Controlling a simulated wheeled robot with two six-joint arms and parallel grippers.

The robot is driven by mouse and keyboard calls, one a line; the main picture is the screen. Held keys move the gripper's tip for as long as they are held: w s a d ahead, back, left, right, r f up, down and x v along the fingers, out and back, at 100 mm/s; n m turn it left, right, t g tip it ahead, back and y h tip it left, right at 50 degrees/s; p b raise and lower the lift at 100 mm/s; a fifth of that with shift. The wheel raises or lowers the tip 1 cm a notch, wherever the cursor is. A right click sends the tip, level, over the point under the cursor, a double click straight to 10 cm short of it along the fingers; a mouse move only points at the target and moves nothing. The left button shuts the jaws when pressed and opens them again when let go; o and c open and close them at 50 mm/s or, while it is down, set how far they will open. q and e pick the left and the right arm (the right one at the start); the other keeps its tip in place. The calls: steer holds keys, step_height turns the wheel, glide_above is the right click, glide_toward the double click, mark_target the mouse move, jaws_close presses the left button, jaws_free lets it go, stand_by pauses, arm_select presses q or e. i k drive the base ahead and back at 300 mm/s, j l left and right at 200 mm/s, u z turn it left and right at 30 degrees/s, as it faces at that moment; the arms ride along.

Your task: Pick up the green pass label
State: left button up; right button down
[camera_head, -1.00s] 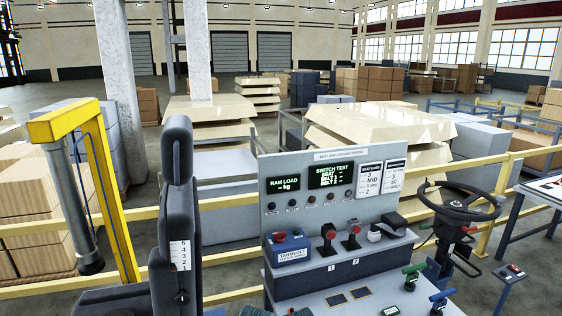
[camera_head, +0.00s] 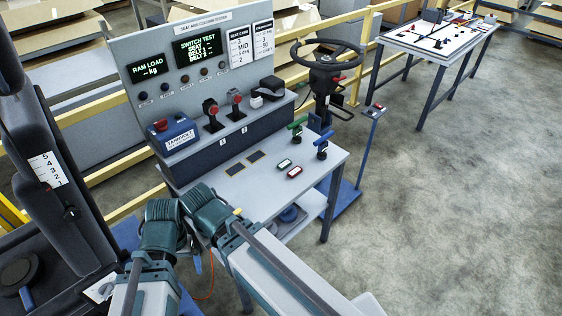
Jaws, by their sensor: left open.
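The green pass label (camera_head: 284,165) is a small green-edged tag with a pale face. It lies flat on the grey bench top (camera_head: 232,190), just beyond a similar red label (camera_head: 294,172). My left gripper (camera_head: 163,212) is at the bench's near left edge, well left of the green label and apart from it. It is open, and I see nothing held in it. My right gripper (camera_head: 203,197) is close beside it on the right, also apart from the label. Its fingertips are too unclear to tell whether it is open or shut.
A tester panel (camera_head: 150,52) stands at the bench's back, with a blue box (camera_head: 174,135) and joysticks before it. A steering wheel (camera_head: 327,62) is beyond. A black seat (camera_head: 50,180) is left.

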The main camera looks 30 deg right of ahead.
mark_target(283, 164)
steer(key=i+l+z, duration=0.1)
steer(key=l, duration=0.35)
steer(key=i+l+z, duration=0.1)
steer(key=l, duration=0.3)
steer(key=i+l+z, duration=0.1)
steer(key=l, duration=0.35)
steer(key=i+l+z, duration=0.15)
steer(key=l, duration=0.25)
steer(key=i+l+z, duration=0.1)
steer(key=l, duration=0.3)
steer(key=i, duration=0.1)
